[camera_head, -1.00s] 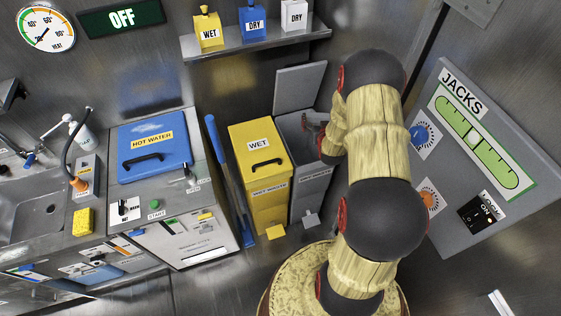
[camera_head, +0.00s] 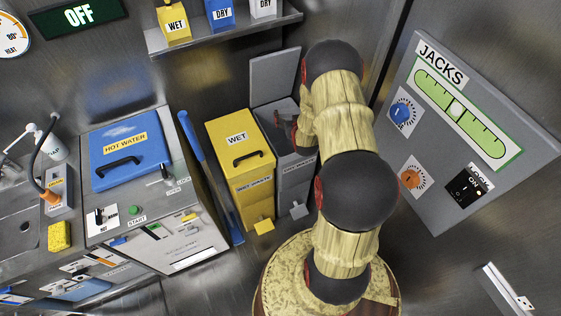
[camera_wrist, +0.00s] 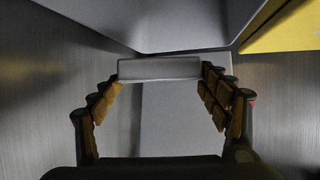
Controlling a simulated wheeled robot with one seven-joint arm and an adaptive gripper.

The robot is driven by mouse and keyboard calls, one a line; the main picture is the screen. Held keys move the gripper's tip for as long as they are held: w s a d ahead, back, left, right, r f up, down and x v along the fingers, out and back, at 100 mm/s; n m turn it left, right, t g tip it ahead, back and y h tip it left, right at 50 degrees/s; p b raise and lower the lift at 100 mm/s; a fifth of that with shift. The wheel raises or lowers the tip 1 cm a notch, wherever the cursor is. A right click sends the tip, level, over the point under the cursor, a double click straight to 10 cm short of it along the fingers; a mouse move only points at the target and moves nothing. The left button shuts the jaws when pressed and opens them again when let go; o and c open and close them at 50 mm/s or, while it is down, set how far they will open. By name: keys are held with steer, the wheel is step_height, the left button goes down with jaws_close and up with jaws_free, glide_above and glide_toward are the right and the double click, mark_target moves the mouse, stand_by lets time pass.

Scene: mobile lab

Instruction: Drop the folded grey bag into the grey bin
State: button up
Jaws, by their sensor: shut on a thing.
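The grey bin (camera_head: 298,178) stands right of the yellow bin in the head view, with its grey lid (camera_head: 274,76) raised. The gripper is shut on the folded grey bag (camera_wrist: 160,68), a pale flat block between the fingertips. In the head view the bag cannot be made out.
The shut yellow wet-waste bin (camera_head: 240,165) stands close on the left, with a blue-handled tool (camera_head: 205,165) beside it. A shelf (camera_head: 225,36) with small boxes hangs above. The jacks panel (camera_head: 460,110) is on the right wall.

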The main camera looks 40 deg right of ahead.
steer(key=o, duration=1.1)
steer(key=shift+s, duration=0.1)
steer(key=v, duration=1.1)
steer(key=shift+s+a+r, duration=0.15)
steer(key=shift+s+a, duration=0.1)
